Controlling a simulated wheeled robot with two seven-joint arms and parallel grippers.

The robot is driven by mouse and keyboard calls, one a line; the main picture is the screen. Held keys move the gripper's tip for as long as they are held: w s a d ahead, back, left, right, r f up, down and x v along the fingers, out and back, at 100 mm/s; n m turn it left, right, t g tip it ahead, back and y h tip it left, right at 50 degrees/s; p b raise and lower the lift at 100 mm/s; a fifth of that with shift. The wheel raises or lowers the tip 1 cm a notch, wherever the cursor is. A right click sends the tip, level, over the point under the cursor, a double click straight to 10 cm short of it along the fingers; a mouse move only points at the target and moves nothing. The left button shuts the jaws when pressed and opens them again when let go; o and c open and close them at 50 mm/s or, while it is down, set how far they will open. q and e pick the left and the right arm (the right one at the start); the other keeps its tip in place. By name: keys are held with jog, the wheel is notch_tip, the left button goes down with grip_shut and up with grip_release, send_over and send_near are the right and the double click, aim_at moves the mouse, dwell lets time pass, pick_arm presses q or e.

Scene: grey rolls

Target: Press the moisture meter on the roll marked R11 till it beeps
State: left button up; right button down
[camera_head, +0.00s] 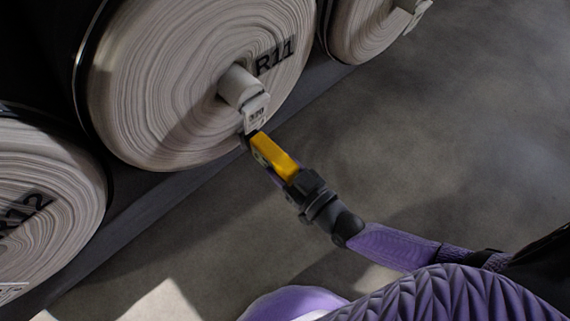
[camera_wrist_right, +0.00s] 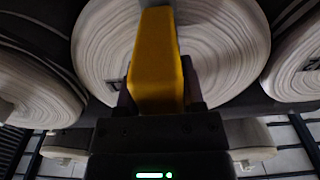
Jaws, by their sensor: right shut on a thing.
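The roll marked R11 (camera_head: 150,90) is a large pale, layered roll with its end face towards me in the head view. Its black mark shows at the face's upper right. In the right wrist view its face (camera_wrist_right: 105,60) fills the middle. My right gripper (camera_head: 275,158) is shut on the yellow moisture meter (camera_head: 274,156), just below the roll's lower right edge in the head view. In the right wrist view the meter (camera_wrist_right: 155,65) points up across the face. Its far tip is hidden, and I cannot tell whether it touches the roll. My left gripper is not in view.
A pale core stub (camera_head: 239,87) sticks out of R11's face, with a small printed tag (camera_head: 256,113) hanging beside the meter. A roll marked R12 (camera_head: 60,195) stands at left, another roll (camera_head: 360,30) at upper right. The grey floor (camera_head: 450,130) at right is clear.

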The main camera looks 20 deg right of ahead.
jog(key=shift+w+a, duration=0.2)
jog(key=shift+w, duration=0.45)
dwell(1.2)
jog(key=p+v, duration=0.1)
jog(key=v, duration=0.6)
jog(key=shift+p, duration=0.4)
